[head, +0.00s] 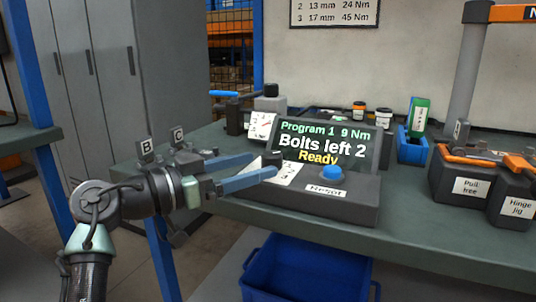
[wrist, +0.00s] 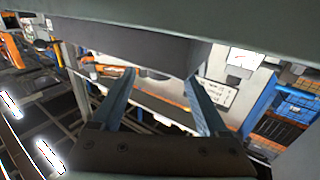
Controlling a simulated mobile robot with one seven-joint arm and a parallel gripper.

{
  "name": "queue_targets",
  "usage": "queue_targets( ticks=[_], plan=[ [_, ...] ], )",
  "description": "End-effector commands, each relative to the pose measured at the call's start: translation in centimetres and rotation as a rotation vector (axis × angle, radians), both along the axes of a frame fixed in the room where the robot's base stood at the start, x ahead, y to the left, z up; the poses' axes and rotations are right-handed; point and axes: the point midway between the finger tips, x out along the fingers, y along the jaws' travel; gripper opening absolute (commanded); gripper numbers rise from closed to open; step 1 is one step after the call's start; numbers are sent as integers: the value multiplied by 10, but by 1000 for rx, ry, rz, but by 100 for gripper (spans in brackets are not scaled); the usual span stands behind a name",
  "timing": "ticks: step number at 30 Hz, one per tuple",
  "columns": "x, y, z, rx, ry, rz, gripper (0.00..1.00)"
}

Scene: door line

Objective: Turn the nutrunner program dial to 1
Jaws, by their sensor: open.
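The nutrunner controller (head: 340,208) is a dark box on the bench. Its screen (head: 320,145) reads "Program 1 9 Nm", "Bolts left 2" and "Ready". The program dial (head: 271,158) is a small dark knob above a white scale plate (head: 288,173), left of the blue button. My gripper (head: 264,163) comes in from the left, open, its blue fingertips close to the dial. I cannot tell whether either finger touches it. The dial's pointer is too small to read. In the wrist view my gripper (wrist: 160,75) shows two spread fingers, with a large dark surface close above them.
A blue button (head: 332,173) and a "Reset" label are right of the dial. A blue bin (head: 305,268) is below the bench edge. Dark boxes marked "Pull free" (head: 470,187) and "Hinge jig" (head: 514,205) stand at right. Grey lockers (head: 90,80) are behind at left.

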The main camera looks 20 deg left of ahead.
Motion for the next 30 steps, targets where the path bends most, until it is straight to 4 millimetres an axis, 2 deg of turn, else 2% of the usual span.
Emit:
queue_targets(
  ticks=[1,6,12,18,30],
  plan=[
    [-11,8,4,-2,-1,4,77],
    [-41,27,3,-2,0,3,77],
    [-63,41,1,1,1,0,77],
    [-69,45,0,1,1,-1,77],
    [-69,44,0,1,1,-1,77]
  ],
)
